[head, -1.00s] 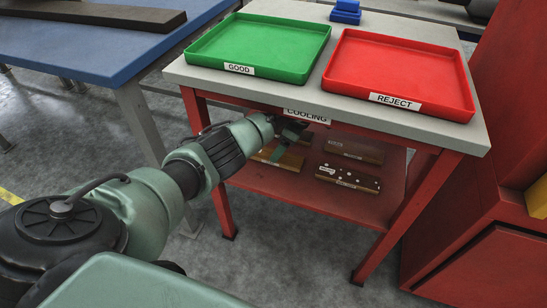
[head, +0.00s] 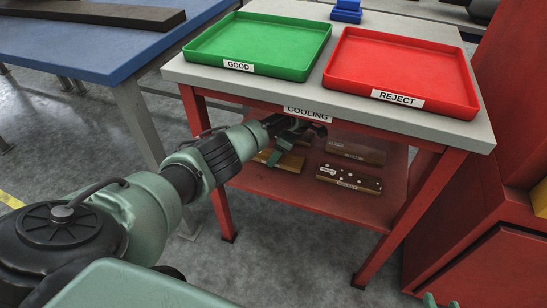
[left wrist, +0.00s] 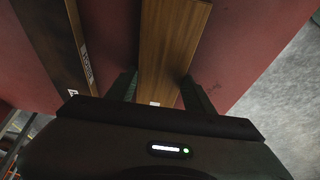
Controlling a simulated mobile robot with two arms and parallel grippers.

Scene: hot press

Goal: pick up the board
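A brown wooden board (left wrist: 172,40) lies on the red lower shelf under the cooling table; part of it (head: 284,161) shows in the head view below my left gripper. My left gripper (head: 291,135) reaches under the tabletop. In the left wrist view its fingers (left wrist: 160,88) are apart, one on each side of the board; whether they touch it cannot be told. Two green tips of my right gripper (head: 440,301) show apart at the bottom right edge of the head view, with nothing visible between them.
Another board with white dots (head: 349,179) and a brown board behind it (head: 357,152) lie farther right on the shelf (head: 300,200). The tabletop edge with the COOLING label (head: 307,114) is close above my left gripper. Green (head: 262,45) and red (head: 400,70) trays stand on top.

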